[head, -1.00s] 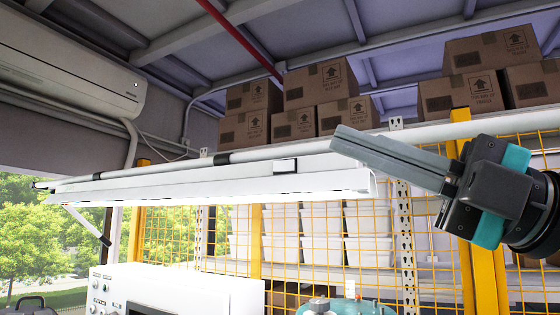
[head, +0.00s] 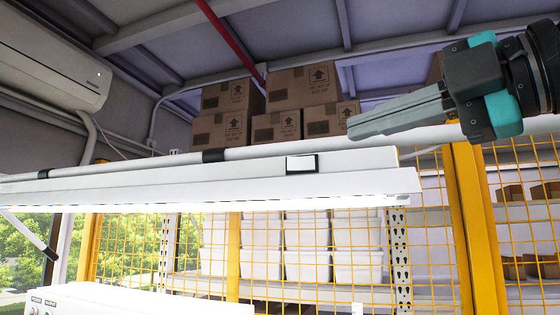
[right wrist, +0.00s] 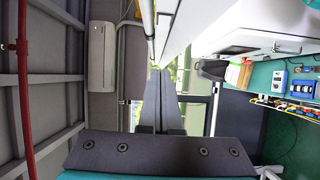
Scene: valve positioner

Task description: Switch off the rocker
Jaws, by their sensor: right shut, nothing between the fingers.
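The rocker (head: 301,164) is a small white switch in a dark frame on the front of a long white lamp (head: 200,188). The lamp's underside glows bright. My right gripper (head: 354,130) comes in from the right with its fingers shut and empty. In the head view its tips appear above and to the right of the rocker, apart from it. The right wrist view shows the shut fingers (right wrist: 160,75) pointing along the pale lamp housing; I cannot make out the rocker there. My left gripper is not in view.
A grey rail (head: 250,152) runs along the lamp's top. Behind are yellow mesh and posts (head: 470,230), white bins (head: 300,262) and cardboard boxes (head: 275,110). An air conditioner (head: 50,65) hangs at the left. A white cabinet (head: 140,300) stands below. The space before the lamp looks clear.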

